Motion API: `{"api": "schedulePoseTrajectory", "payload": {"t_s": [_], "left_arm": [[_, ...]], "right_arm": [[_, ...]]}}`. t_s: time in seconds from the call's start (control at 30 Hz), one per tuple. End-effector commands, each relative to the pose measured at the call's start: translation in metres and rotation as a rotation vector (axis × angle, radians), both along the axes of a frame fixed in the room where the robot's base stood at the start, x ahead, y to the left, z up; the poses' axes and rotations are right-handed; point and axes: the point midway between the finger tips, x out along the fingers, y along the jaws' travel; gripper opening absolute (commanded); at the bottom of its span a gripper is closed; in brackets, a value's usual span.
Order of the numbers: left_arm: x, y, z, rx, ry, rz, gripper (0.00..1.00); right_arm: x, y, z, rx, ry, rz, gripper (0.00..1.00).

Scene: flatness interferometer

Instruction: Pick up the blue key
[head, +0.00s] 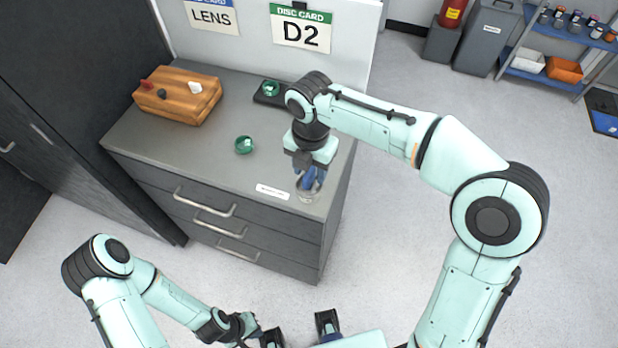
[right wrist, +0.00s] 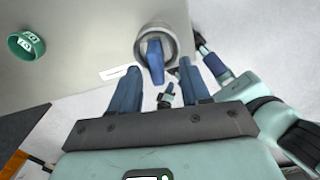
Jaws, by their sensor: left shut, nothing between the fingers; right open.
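The blue key (right wrist: 154,58) stands tilted in a round grey cup (right wrist: 168,38) in the right wrist view. In the head view the cup (head: 308,196) is at the front right corner of the cabinet top; the key there is hard to separate from the blue fingers. My right gripper (head: 309,179) is open above the cup; in the right wrist view its fingertips (right wrist: 150,68) are apart on either side of the key, with no grip visible. My left gripper (head: 249,323) is shut and empty, low in front of the cabinet.
A green ring-like holder (head: 244,145) sits mid-cabinet, and another green piece (head: 271,88) sits on a dark base at the back. A wooden block (head: 179,97) with small knobs stands at the back left. A white label (head: 272,192) lies left of the cup. The front left top is clear.

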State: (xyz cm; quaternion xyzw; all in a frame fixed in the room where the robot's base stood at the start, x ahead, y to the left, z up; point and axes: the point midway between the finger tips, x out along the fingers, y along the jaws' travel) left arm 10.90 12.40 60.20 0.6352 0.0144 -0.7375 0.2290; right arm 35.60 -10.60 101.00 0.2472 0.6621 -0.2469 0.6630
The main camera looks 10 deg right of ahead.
Motion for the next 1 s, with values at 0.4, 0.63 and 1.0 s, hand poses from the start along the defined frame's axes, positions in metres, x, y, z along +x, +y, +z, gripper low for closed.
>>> {"api": "schedulePoseTrajectory", "payload": {"t_s": [0.4,0.63,1.0], "left_arm": [[-0.003,0.000,-0.006,0.000,0.003,0.000,0.00],[-0.003,0.000,-0.006,0.000,0.002,0.000,0.00],[-0.003,0.000,-0.006,0.000,0.002,0.000,0.00]], "right_arm": [[0.004,0.002,-0.041,0.000,0.001,-0.001,0.47],[0.004,0.002,-0.040,0.001,0.001,-0.001,0.14],[0.004,0.002,-0.039,0.000,0.000,-0.001,0.00]]}}
